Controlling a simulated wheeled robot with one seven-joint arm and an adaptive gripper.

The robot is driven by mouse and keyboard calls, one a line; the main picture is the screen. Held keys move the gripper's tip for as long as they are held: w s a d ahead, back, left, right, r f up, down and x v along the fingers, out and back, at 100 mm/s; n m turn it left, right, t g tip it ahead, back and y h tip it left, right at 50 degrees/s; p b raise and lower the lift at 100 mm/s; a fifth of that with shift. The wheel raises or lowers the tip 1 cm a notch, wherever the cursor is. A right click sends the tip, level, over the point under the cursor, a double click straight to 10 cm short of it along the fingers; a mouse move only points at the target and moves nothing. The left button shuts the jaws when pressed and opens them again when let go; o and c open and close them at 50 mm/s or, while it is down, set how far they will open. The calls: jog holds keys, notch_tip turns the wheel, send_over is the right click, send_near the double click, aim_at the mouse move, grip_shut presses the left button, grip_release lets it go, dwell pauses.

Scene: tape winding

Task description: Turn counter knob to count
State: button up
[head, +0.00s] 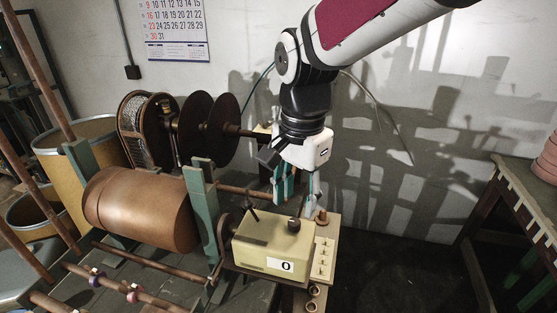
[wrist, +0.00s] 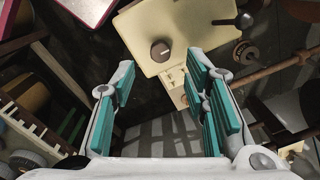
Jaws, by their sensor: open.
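The counter (head: 272,242) is a cream-coloured box with a white display that reads 0. Its dark round knob (head: 293,224) stands on the top face, toward the right end. In the wrist view the knob (wrist: 160,51) shows on the cream top, beyond the fingertips. A small dark lever (head: 252,213) rises from the left part of the box top. My gripper (head: 296,199) points down above and behind the box, apart from the knob. In the wrist view its teal-padded fingers (wrist: 160,85) are spread wide with nothing between them.
A brown copper drum (head: 140,208) and its green post (head: 200,205) stand left of the counter. Dark reels on a shaft (head: 205,125) sit behind. A pegged strip (head: 324,258) adjoins the counter's right side. A wooden table (head: 530,195) stands far right.

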aim_at(295, 222)
jog(key=shift+f, duration=2.75)
jog(key=shift+c, duration=0.5)
grip_shut()
